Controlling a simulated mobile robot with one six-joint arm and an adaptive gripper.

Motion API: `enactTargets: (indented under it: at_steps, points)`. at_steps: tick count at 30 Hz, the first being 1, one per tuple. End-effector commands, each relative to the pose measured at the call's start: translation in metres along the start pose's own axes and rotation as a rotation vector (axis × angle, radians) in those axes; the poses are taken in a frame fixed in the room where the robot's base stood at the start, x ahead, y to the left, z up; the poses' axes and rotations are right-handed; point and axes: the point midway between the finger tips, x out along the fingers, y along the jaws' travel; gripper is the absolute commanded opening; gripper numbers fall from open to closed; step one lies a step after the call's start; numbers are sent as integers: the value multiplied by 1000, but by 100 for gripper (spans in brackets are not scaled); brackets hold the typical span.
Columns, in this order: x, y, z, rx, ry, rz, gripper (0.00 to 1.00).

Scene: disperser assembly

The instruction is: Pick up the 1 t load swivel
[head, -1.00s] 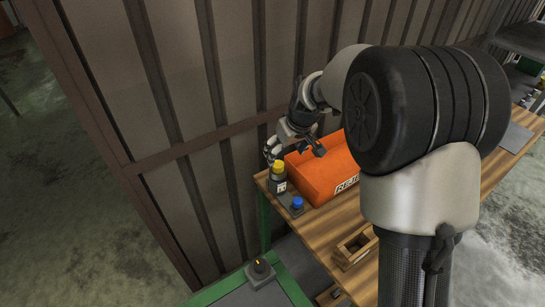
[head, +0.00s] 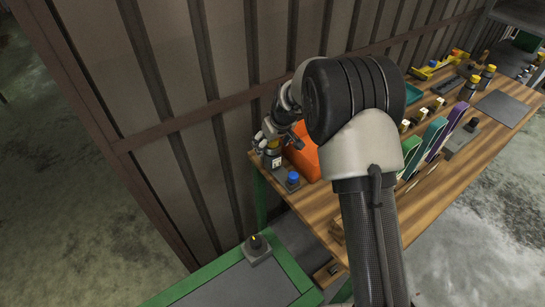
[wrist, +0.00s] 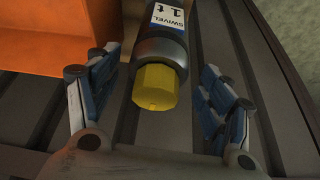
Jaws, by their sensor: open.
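The 1 t load swivel (wrist: 163,50) is a dark grey cylinder with a yellow faceted cap and a white and blue label reading "SWIVEL 1 t". In the wrist view it lies between the two blue-padded fingers of my gripper (wrist: 158,80), with a visible gap on each side. My gripper is open and holds nothing. In the head view the swivel (head: 273,160) stands at the table's near left corner, partly hidden by my gripper (head: 264,142), which is right at its top.
The orange bin (head: 304,158) is close beside the swivel, also at left in the wrist view (wrist: 60,35). A blue-topped part (head: 293,179) stands just in front. A ribbed wall (head: 230,95) rises behind the wooden table (head: 318,205). Several parts crowd the table's right side.

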Motion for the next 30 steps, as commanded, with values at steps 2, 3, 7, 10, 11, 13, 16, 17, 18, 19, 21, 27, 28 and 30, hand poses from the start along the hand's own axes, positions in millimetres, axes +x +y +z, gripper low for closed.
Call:
enactTargets:
  at_steps: [2,3,7,10,11,13,16,17,18,19,21,27,28,30]
  points:
    - [18,3,3,1,-3,0,73]
    - [23,3,2,1,-2,-1,73]
    - [34,3,1,0,0,0,73]
    - [36,3,1,0,0,0,73]
    - [36,3,1,0,0,0,73]
    - [36,3,1,0,0,0,73]
    - [36,3,1,0,-1,0,71]
    - [35,3,1,0,-1,0,69]
    - [35,3,1,0,-1,0,67]
    - [35,3,1,0,-1,0,65]
    - [35,3,1,0,-1,0,60]
    - [35,3,1,0,-1,0,47]
    - [35,3,1,0,-1,0,45]
    - [35,3,1,0,-1,0,40]
